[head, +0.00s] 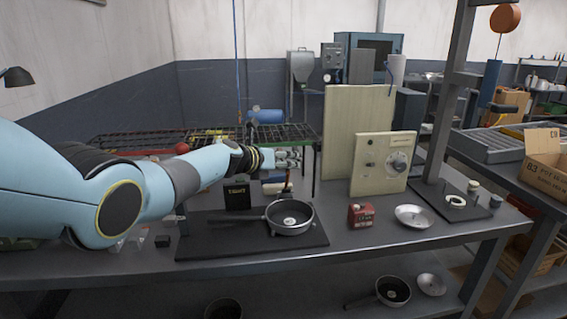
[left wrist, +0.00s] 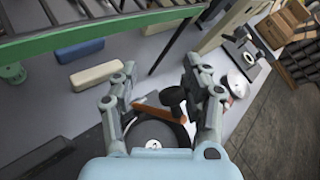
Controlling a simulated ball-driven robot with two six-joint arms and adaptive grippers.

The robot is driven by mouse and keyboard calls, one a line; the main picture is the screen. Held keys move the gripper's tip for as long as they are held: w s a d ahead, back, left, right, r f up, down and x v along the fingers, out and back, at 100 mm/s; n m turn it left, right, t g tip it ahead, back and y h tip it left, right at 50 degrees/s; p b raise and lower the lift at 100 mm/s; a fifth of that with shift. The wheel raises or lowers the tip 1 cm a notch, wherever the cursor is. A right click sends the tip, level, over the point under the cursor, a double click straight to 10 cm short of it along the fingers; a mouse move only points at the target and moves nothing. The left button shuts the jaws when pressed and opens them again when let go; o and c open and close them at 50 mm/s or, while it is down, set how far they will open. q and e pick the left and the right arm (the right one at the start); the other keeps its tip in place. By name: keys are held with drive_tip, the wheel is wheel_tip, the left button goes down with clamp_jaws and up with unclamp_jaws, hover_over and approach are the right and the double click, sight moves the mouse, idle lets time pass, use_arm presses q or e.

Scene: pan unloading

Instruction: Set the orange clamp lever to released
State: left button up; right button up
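My left gripper (head: 288,158) reaches in from the left above the back of the bench, level with the rack. In the left wrist view its two fingers (left wrist: 165,95) are spread apart with a gap between them. An orange-brown bar (left wrist: 158,113), which looks like the orange clamp lever, shows in that gap. I cannot tell whether the fingers touch it. A black part (left wrist: 173,96) is beside its upper side. A dark pan (head: 290,217) stands on the black mat (head: 200,238) below; it also shows in the left wrist view (left wrist: 152,136). My right gripper is out of view.
A cream control box (head: 383,163) with a dial stands at the right, before a cream panel (head: 345,110). A red block (head: 361,216) and a shallow metal dish (head: 413,216) are right of the mat. A wire rack (head: 130,143) lies behind. The bench front is mostly clear.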

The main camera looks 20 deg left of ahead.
use_arm(q)
drive_tip(key=shift+d, duration=0.1)
drive_tip(key=v, duration=1.2)
drive_tip(key=shift+w, duration=0.1)
